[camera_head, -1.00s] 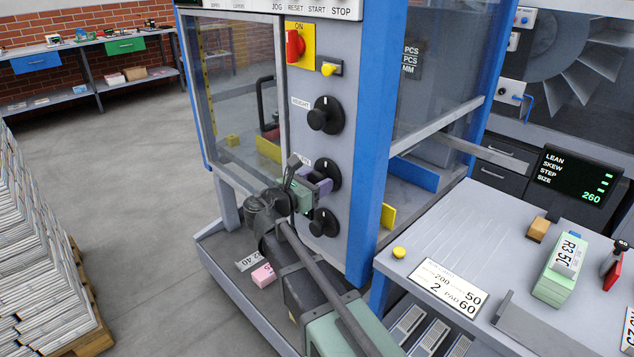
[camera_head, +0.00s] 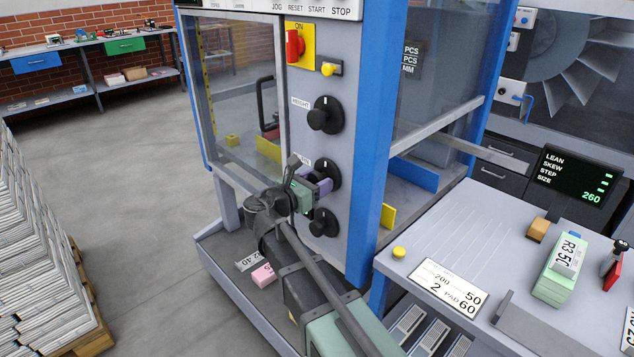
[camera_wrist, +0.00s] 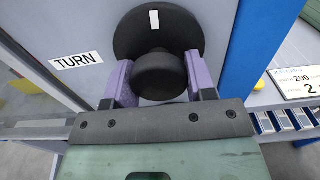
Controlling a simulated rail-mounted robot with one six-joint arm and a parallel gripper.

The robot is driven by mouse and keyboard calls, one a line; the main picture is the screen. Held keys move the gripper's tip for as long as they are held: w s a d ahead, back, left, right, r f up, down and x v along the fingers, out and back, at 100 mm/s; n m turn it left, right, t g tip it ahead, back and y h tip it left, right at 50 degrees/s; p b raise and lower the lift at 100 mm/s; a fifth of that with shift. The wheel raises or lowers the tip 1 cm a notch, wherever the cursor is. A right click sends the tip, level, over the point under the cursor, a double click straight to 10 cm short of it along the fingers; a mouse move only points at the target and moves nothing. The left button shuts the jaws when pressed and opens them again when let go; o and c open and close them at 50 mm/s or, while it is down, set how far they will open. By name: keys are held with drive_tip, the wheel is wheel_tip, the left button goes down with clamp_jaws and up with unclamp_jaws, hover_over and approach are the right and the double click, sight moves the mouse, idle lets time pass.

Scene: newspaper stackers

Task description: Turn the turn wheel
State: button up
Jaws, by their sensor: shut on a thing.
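The turn wheel is a black round dial with a raised hub and a white mark. In the wrist view the turn wheel (camera_wrist: 160,28) is on the grey panel beside a label reading TURN (camera_wrist: 76,60). Its white mark is at the top. My gripper (camera_wrist: 160,80) has purple fingers on both sides of the hub and is shut on it. In the head view the turn wheel (camera_head: 334,172) is the middle of three black dials, partly hidden by my gripper (camera_head: 316,189).
The height dial (camera_head: 325,114) is above and another black dial (camera_head: 323,223) is close below. A red switch (camera_head: 294,44) and yellow knob (camera_head: 329,69) are higher on the panel. A blue post (camera_head: 374,170) and grey table (camera_head: 470,240) stand to the right.

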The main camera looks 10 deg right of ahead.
drive_tip(key=o, duration=0.9)
drive_tip(key=v, duration=1)
drive_tip(key=shift+s+a, duration=0.25)
drive_tip(key=shift+a, duration=0.05)
